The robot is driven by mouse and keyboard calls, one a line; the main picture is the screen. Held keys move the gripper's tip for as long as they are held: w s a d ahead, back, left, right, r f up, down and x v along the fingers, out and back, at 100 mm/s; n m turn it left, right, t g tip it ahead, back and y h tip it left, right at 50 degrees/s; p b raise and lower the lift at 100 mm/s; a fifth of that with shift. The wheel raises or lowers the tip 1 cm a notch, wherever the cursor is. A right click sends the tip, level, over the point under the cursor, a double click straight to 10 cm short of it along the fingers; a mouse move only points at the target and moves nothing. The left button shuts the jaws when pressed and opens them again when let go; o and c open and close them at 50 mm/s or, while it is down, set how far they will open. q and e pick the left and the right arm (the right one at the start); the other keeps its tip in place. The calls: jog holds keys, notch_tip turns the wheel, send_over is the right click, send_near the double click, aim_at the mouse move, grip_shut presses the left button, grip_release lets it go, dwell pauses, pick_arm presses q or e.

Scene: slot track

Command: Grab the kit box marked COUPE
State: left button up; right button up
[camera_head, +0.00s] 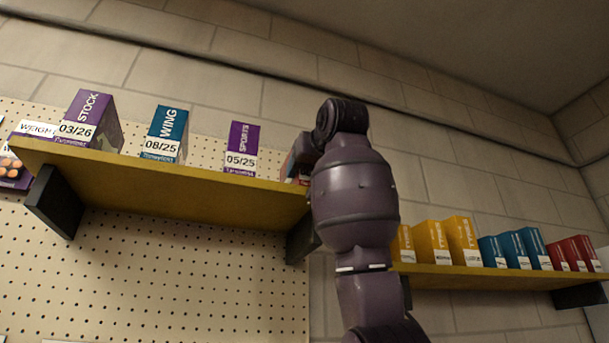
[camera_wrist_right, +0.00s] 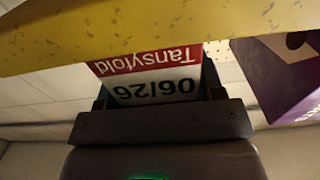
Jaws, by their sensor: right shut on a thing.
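A red box (camera_wrist_right: 150,65) shows upside down in the right wrist view, with a white label reading 06/26 and Tansyfold. Its name is out of sight, so I cannot read COUPE on it. My right gripper (camera_wrist_right: 156,90) is shut on this box, one finger on each side, at the yellow shelf edge. In the head view my right arm hides most of the box; a reddish sliver (camera_head: 300,170) shows at the shelf's right end. I cannot tell whether the box still touches the shelf. My left gripper is out of view.
A lower right shelf (camera_head: 480,276) holds several yellow, teal and red boxes.

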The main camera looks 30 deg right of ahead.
notch_tip(320, 180, up, 10)
jog(key=shift+r+p, duration=0.1)
jog(key=shift+p, duration=0.95)
